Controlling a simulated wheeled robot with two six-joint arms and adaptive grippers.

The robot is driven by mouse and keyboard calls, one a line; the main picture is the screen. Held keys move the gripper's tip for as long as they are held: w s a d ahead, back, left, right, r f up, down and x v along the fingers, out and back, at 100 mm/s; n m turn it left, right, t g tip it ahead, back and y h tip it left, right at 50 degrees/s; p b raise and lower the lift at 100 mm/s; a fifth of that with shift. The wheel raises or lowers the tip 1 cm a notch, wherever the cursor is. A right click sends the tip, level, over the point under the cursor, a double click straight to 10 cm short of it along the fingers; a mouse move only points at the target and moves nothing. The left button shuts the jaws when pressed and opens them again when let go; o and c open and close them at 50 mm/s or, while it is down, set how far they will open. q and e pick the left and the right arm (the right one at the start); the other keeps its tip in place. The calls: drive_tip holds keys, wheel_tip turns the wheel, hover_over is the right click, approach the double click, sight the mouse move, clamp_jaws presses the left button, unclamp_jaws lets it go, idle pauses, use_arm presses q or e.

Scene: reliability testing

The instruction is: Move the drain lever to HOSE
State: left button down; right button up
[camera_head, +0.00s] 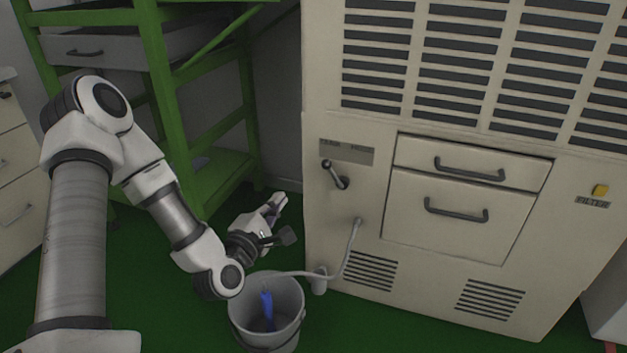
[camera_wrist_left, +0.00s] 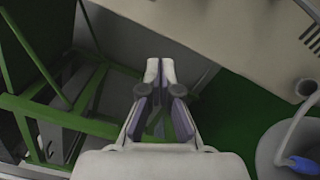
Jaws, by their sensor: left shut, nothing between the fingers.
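The drain lever (camera_head: 336,176) is a small dark handle on the front of the beige cabinet (camera_head: 445,285). Its knob end points up and left from its pivot. A grey label plate (camera_head: 346,152) sits just above it, with two words too small to read surely. My left gripper (camera_head: 280,201) is shut and empty. It is left of the cabinet front and lower in the picture than the lever, apart from it. In the left wrist view the fingers (camera_wrist_left: 160,68) are together, and the lever does not show. My right gripper is in neither view.
A grey bucket (camera_head: 245,311) with a blue thing (camera_head: 267,308) inside stands below my left gripper. A pale hose (camera_head: 345,265) runs from the cabinet to it. Drawers with handles (camera_head: 456,211) are right of the lever. A green rack (camera_head: 160,90) stands behind my left arm.

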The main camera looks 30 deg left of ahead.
sight(333, 174)
use_arm(q)
drive_tip(key=w+b, duration=0.1)
drive_tip(key=w, duration=0.2)
drive_tip(key=w+d+r+b, duration=0.1)
drive_tip(key=w+b, duration=0.1)
drive_tip(key=w, duration=0.2)
drive_tip(key=w+b, duration=0.2)
drive_tip(key=w, duration=0.2)
drive_tip(key=shift+w+d+r, duration=0.2)
drive_tip(key=shift+w+r, duration=0.05)
drive_tip(key=shift+r, duration=0.1)
